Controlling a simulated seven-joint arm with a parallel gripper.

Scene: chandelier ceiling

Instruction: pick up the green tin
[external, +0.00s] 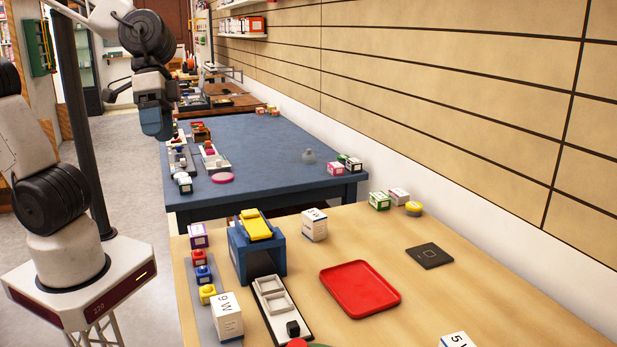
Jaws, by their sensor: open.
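I cannot tell for sure which thing is the green tin. A green-sided small box (379,201) with a white top stands at the back of the wooden table, next to a pink-and-white box (399,196). Another green and white box (354,164) sits on the far blue table. A sliver of something green (320,346) is cut off by the bottom edge, beside a red knob (298,343). My gripper (158,137) is open, pointing down in the air at the upper left, well away from all of these. Its fingers look small and empty.
The wooden table (480,285) holds a red tray (360,288), a dark square plate (429,256), a blue stand (256,254) with a yellow top, a yellow round tin (414,208) and white numbered blocks. The blue table (260,150) behind has clear room in its middle.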

